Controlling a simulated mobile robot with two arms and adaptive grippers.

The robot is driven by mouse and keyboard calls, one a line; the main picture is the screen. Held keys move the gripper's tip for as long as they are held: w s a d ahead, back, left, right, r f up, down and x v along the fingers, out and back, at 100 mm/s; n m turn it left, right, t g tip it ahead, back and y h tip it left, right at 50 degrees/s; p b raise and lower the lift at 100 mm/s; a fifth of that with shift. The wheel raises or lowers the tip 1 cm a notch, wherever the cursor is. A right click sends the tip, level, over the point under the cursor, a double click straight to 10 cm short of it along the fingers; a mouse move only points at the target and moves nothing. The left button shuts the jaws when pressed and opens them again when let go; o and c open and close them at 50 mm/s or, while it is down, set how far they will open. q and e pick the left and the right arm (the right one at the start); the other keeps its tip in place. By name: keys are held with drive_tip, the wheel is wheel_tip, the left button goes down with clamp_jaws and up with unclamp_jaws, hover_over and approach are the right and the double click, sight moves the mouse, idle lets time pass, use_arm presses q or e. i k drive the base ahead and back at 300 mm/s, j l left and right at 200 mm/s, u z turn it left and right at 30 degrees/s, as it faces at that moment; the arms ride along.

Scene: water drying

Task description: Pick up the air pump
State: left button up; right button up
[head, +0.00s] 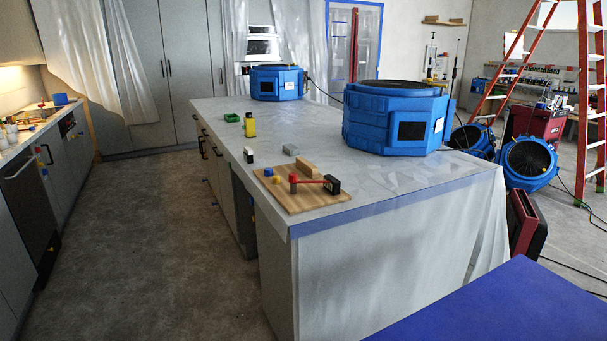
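I cannot tell for sure which thing is the air pump. A large blue drum-shaped machine (398,118) with a dark grille on top stands on the island counter, near its right end. A smaller blue machine (276,82) of like shape stands at the counter's far end. Blue round fans (530,161) stand on the floor at the right. Neither of my grippers is in view.
The island counter (225,104) carries a wooden board (300,202) with small blocks and a red-handled tool (312,181). A red ladder (590,100) and cables are at the right. A blue flat surface (510,310) fills the lower right. The floor (150,240) left of the island is clear.

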sight(249, 123)
drive_tip(key=i+j, duration=1.25)
drive_tip(key=i, duration=0.15)
drive_tip(key=i+j, duration=1.3)
drive_tip(key=i, duration=0.1)
